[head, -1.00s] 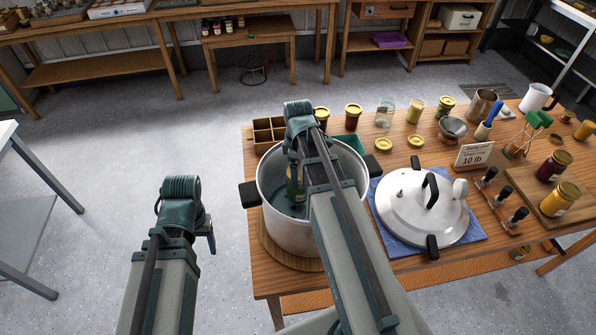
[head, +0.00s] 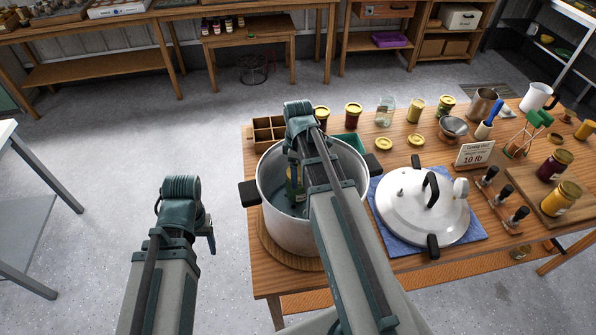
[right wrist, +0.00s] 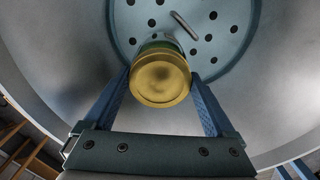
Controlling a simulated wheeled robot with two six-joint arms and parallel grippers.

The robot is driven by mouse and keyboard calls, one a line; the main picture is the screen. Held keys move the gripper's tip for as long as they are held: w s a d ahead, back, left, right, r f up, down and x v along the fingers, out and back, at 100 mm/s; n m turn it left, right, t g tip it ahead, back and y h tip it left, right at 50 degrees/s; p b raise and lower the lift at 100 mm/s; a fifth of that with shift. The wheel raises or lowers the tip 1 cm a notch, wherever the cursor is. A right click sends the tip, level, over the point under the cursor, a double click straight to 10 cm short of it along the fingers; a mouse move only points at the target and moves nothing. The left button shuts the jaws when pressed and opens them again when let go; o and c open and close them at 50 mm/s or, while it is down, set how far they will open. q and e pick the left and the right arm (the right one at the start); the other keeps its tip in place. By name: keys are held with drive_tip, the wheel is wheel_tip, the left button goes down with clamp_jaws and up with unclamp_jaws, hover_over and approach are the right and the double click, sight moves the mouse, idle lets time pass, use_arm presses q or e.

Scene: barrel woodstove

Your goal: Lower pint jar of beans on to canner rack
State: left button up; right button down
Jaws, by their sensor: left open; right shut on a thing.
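A large silver canner pot (head: 270,217) stands on the wooden table. In the right wrist view I look down into it, and the perforated canner rack (right wrist: 120,25) lies at its bottom. A pint jar with a gold lid (right wrist: 160,77) is inside the pot, held between the blue fingers of my right gripper (right wrist: 162,85). In the head view the jar (head: 291,187) is mostly hidden by my right arm. Whether its base touches the rack is hidden behind the lid. My left gripper (head: 210,240) is open and empty, left of the pot, away from the table.
The canner lid (head: 405,205) lies on a blue cloth right of the pot. Several jars, a funnel (head: 452,128) and a "10 lb" card (head: 475,154) stand farther right and back. A wooden divided box (head: 268,130) is behind the pot. Floor left of the table is clear.

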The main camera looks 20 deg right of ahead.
drive_tip(key=shift+f+b, duration=0.8)
drive_tip(key=shift+f, duration=0.05)
unclamp_jaws()
drive_tip(key=shift+r, duration=0.1)
wheel_tip(320, 180, up, 16)
drive_tip(key=p, duration=1.6)
idle(0.4)
wheel_tip(320, 180, up, 12)
drive_tip(key=p, duration=1.2)
